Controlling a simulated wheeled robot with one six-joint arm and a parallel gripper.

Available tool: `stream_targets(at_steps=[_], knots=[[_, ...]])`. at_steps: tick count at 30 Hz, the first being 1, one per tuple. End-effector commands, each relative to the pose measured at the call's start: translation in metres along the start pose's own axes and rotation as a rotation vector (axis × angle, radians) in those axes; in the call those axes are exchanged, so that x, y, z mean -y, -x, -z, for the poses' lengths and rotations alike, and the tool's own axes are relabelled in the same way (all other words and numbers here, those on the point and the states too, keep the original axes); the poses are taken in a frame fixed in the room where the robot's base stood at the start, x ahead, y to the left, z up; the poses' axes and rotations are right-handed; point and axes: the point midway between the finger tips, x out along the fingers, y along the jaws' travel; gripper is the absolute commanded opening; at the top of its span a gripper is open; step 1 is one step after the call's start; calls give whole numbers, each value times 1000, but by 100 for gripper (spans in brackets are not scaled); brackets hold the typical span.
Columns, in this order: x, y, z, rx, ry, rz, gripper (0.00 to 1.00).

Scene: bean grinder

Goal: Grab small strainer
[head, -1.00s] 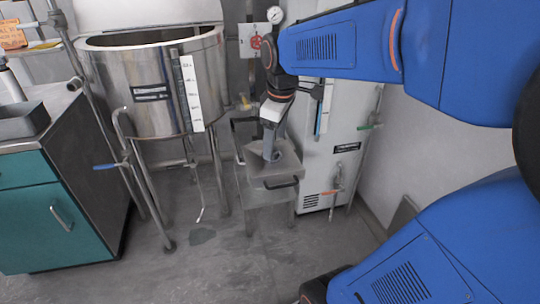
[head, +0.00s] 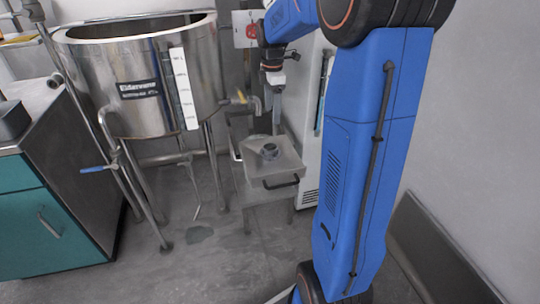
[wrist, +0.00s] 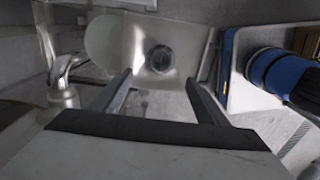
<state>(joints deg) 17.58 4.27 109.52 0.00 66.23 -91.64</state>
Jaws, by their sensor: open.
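A small round grey piece with a dark centre (head: 269,151) sits on a pale square tray (head: 285,166) on the low metal stand. It may be the small strainer, but I cannot tell for sure. In the wrist view the round piece (wrist: 160,58) shows just beyond my fingertips, on the shiny tray (wrist: 195,40). My gripper (wrist: 158,78) is open, with nothing between its two fingers. In the head view my gripper (head: 277,128) hangs pointing down, above and slightly behind the round piece, apparently apart from it.
A large steel tank (head: 150,75) on legs stands left of the stand. A white cabinet (head: 308,130) stands close on the right. A teal cupboard (head: 40,225) is at the far left. A dark handle (head: 281,183) juts from the tray's front. Floor in front is open.

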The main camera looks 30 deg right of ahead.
Motion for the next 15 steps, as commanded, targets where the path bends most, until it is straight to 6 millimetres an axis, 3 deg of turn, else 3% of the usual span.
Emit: stream_targets(at_steps=[15], knots=[[1, -89, 1, 0, -1, 3, 68]])
